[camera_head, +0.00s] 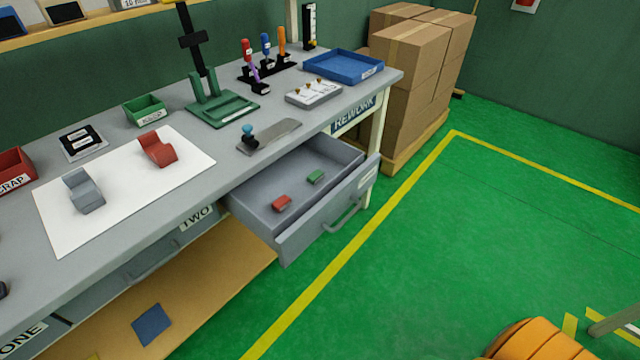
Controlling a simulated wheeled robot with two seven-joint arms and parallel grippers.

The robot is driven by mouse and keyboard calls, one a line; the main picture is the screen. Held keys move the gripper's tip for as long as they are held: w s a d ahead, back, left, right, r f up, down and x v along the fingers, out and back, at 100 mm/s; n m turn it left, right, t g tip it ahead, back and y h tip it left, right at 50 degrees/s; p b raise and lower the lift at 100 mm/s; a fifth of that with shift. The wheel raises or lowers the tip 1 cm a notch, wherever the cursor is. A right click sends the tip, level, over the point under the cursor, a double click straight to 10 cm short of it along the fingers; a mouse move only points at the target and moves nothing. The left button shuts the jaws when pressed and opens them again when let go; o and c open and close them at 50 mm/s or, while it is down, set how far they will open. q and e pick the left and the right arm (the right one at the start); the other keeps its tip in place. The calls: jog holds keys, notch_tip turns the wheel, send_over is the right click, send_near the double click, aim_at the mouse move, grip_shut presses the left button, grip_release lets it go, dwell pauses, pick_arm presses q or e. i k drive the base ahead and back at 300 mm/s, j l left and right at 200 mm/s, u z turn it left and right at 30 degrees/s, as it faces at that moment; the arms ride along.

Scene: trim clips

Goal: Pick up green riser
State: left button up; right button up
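A small green block (316,177), which may be the green riser, lies on the floor of the open grey drawer (290,243). A small red block (282,203) lies in the same drawer, nearer its front left and apart from the green one. Both blocks are fully in sight, with nothing on top of them. Neither of my grippers is in view.
The workbench (110,262) holds a white sheet (125,205) with grey (84,192) and red (157,149) shaped pieces, a green stand (222,110), a green bin (145,110) and a blue tray (343,66). Cartons (408,60) stand behind. Green floor right of the drawer is clear.

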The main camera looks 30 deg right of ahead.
aim_at(317, 175)
jog(key=l+u, duration=0.1)
jog(key=l, duration=1.35)
jog(key=i, duration=0.05)
